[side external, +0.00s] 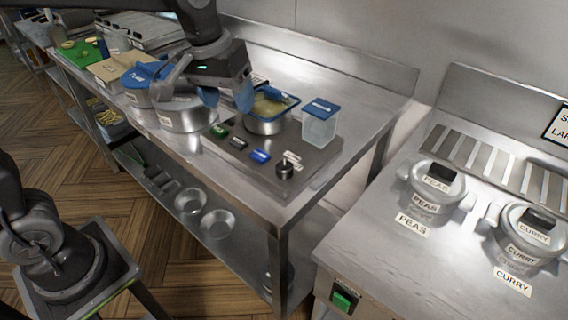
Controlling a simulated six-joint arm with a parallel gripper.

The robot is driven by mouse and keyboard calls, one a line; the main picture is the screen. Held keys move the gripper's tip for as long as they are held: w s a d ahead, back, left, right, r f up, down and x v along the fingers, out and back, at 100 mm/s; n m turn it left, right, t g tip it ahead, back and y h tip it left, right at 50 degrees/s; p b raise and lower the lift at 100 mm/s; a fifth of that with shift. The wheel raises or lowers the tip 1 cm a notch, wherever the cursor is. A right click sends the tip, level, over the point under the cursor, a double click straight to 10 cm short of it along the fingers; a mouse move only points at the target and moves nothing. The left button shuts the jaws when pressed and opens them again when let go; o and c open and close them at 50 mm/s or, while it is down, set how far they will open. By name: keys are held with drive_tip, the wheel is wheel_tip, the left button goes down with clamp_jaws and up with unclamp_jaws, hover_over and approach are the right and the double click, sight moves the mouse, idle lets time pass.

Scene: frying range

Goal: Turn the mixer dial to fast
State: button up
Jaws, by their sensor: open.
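A small dark dial (285,169) stands at the front right corner of a flat steel panel (262,177) on the workbench. A pale label (293,156) lies behind it; its text and the dial's setting are too small to read. In line to its left are a blue button (260,156), a black one (239,143) and a green one (219,131). My gripper (228,98) points down with its blue fingers apart, empty, above the bench. It is up and left of the dial and apart from it.
A steel bowl with yellowish contents (266,124) and a clear blue-lidded tub (319,128) stand behind the panel. Steel pots (187,117) stand left of it, close under my gripper. The bench in front of the tub, around the dial, looks clear. Labelled lidded pots (437,190) sit on the right-hand counter.

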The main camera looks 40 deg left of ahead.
sight(284, 166)
drive_tip(key=shift+o, duration=0.3)
drive_tip(key=w+d+f+n+g, duration=0.1)
drive_tip(key=w+d+f+g, duration=0.1)
drive_tip(key=w+d+f, duration=0.2)
drive_tip(key=w, duration=0.3)
drive_tip(key=shift+w+f+n, duration=0.2)
drive_tip(key=shift+w+n, duration=0.2)
drive_tip(key=f, duration=0.9)
drive_tip(key=w+d+f, duration=0.1)
drive_tip(key=f, duration=0.4)
drive_tip(key=shift+f, duration=0.2)
drive_tip(key=shift+c, duration=0.3)
drive_tip(key=c, duration=0.9)
drive_tip(key=shift+o, duration=0.2)
